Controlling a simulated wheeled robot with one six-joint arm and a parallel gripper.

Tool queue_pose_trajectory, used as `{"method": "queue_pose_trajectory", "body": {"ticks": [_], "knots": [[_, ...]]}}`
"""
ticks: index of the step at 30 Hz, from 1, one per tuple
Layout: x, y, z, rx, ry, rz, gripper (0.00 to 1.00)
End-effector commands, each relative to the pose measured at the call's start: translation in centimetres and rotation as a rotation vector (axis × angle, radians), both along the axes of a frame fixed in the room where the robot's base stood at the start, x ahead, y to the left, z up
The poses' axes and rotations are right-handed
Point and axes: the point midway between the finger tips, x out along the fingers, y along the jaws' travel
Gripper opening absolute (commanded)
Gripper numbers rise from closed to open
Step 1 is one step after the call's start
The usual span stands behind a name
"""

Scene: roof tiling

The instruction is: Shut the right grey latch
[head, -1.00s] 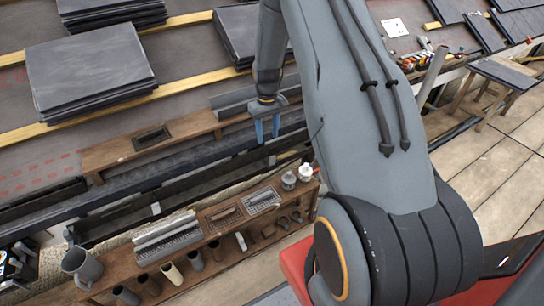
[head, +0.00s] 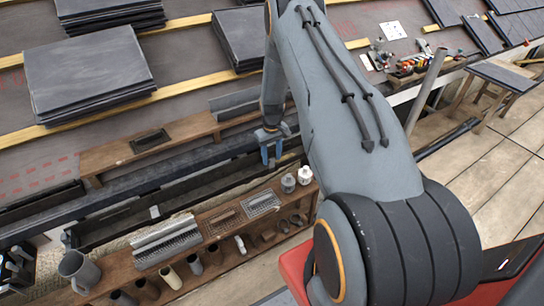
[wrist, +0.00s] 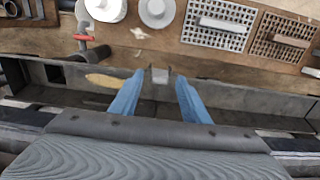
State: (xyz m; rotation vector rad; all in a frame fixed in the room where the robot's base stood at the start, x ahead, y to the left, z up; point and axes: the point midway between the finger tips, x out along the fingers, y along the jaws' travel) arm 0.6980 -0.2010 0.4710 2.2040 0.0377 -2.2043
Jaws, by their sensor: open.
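A small grey latch (wrist: 160,76) shows in the wrist view at the far edge of the dark gutter trough (wrist: 225,95), between and just beyond my fingertips. I cannot tell its exact position, open or shut. My gripper (wrist: 157,98) has two blue fingers, spread apart with nothing between them, over the trough. In the head view my gripper (head: 271,155) hangs over the right part of the trough, and the latch there is hidden or too small to tell. Another small light grey piece (head: 155,211), perhaps the left latch, sits on the trough further left.
A wooden shelf (head: 206,242) beside the trough carries vents, pipe pieces and two small pots (head: 304,175). Slate stacks (head: 88,75) lie on the roof.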

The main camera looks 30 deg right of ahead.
Motion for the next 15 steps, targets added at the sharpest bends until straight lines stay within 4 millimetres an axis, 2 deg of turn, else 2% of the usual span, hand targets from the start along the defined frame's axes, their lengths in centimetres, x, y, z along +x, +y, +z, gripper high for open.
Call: {"method": "queue_pose_trajectory", "body": {"ticks": [7, 14, 15], "knots": [[0.02, 0.01, -0.03, 0.0, 0.0, 0.0, 0.41], [0.02, 0.01, -0.02, 0.0, 0.0, 0.0, 0.02], [0.02, 0.01, -0.02, 0.0, 0.0, 0.0, 0.01]]}}
